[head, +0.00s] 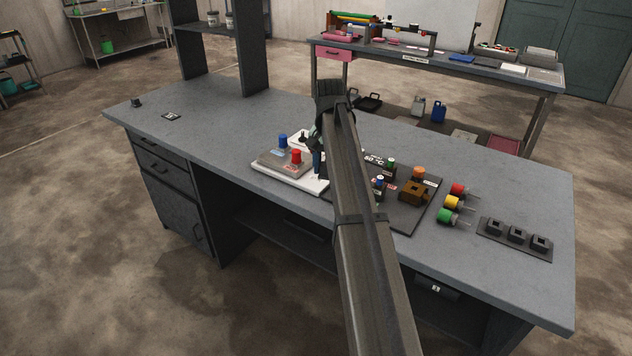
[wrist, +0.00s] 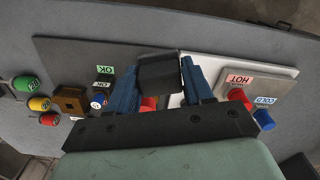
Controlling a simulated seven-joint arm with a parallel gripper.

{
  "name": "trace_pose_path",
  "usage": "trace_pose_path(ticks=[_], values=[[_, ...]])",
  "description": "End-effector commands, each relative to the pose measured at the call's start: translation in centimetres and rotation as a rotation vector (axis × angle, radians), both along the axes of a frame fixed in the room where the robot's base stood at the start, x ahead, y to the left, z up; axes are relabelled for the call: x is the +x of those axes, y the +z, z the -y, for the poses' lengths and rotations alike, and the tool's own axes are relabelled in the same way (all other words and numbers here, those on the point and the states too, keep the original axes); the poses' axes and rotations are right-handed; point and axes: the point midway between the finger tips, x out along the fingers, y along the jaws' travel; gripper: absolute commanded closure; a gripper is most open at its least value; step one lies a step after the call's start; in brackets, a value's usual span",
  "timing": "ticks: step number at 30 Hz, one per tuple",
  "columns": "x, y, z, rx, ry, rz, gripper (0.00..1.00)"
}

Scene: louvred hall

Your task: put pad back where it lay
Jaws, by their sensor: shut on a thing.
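My gripper (wrist: 160,78) shows in the wrist view with its two blue fingers shut on a dark, blocky pad (wrist: 158,72). The pad is held between the fingertips, over the seam between a dark panel (wrist: 75,48) and a white plate (wrist: 200,62). In the head view my gripper (head: 317,163) is mostly hidden behind my arm, beside the right edge of the white plate (head: 287,180). The pad cannot be made out there. Whether it touches the surface below is not clear.
A grey block with blue (head: 282,140) and red (head: 296,156) knobs sits on the white plate. The dark panel (head: 405,218) carries an orange-brown block (head: 415,192). Red, yellow and green knobs and a dark socket strip (head: 515,240) lie to the right. The desk's left is mostly clear.

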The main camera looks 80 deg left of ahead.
Motion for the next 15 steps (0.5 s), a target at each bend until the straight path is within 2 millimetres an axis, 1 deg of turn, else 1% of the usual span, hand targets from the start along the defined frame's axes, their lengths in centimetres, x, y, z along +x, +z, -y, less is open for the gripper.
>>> trace_pose_path(ticks=[1, 3, 6, 9, 10, 15], values=[[-1.1, 0.4, -3.0, 0.000, -0.005, 0.000, 0.78], [-1.6, 0.7, -5.3, -0.001, -0.031, 0.000, 0.78], [-1.6, 1.1, -8.0, -0.001, -0.083, 0.000, 0.78], [-1.5, 1.4, -9.8, -0.001, -0.153, -0.001, 0.78], [-1.4, 1.4, -10.1, -0.001, -0.180, -0.001, 0.78], [-1.4, 1.4, -10.2, -0.001, -0.279, -0.001, 0.78]])
